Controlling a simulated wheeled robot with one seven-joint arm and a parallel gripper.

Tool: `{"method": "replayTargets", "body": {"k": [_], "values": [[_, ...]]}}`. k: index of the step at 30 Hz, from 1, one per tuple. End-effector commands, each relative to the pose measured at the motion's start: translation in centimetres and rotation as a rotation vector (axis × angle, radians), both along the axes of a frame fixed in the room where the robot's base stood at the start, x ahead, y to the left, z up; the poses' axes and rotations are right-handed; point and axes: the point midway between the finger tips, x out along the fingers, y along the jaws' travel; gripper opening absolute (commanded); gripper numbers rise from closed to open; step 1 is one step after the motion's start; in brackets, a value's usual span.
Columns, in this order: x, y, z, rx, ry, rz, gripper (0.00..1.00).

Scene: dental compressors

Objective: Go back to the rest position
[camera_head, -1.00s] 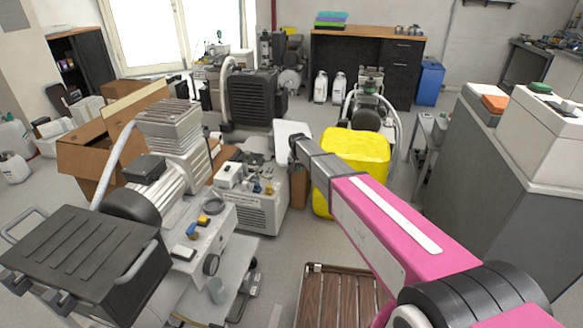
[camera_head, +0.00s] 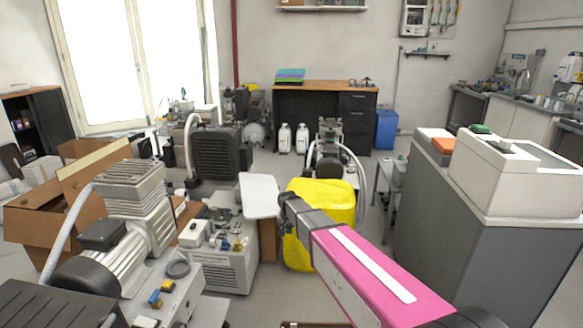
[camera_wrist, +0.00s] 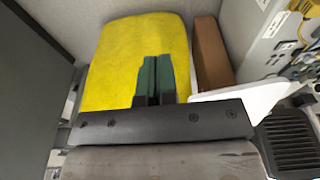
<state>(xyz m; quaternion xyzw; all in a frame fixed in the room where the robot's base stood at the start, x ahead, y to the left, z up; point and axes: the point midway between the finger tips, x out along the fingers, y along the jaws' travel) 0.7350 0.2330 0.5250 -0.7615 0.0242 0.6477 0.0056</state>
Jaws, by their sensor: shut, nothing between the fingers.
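My gripper (camera_wrist: 154,80) shows in the wrist view as two green fingers close together, shut and empty. The yellow container (camera_wrist: 130,50) lies beyond the fingers in that view; I cannot tell how far apart they are. In the head view my pink and grey arm reaches forward from the lower right, in front of the yellow container (camera_head: 322,203). The fingers themselves are hidden in the head view.
A compressor (camera_head: 135,225) and a cardboard box (camera_head: 45,225) stand at left. A white-topped grey cabinet (camera_head: 465,250) stands close at right. A dark workbench (camera_head: 300,115) and blue bin (camera_head: 386,130) are at the back. Some floor is clear between.

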Motion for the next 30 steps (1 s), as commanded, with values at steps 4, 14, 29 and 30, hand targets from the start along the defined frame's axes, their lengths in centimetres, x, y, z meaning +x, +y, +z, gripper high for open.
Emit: {"method": "replayTargets", "body": {"k": [4,14,29,30], "values": [[-7.5,-8.4,1.4,-0.004,0.043,0.003,0.00],[-21.9,-20.7,4.1,0.015,0.131,0.028,0.00],[-25.8,-23.4,4.8,0.026,0.155,0.043,0.00],[-25.8,-23.4,4.8,0.026,0.155,0.043,0.00]]}}
